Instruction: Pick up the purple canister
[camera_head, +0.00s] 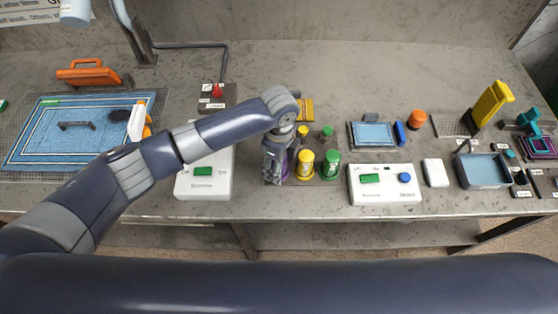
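The purple canister (284,167) stands at the left end of the front row of canisters on the grey workbench. Only a strip of purple shows, as my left gripper covers most of it. My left gripper (274,170) points down over it from above, its fingers at the canister's height. Whether the fingers are closed on it cannot be seen. A yellow canister (305,166) and a green canister (331,165) stand just to the right. My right gripper is not in view.
Smaller yellow (302,132) and green (326,134) canisters stand behind. White control boxes sit left (207,178) and right (381,184) of the group. A grey tray (484,174) is at right.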

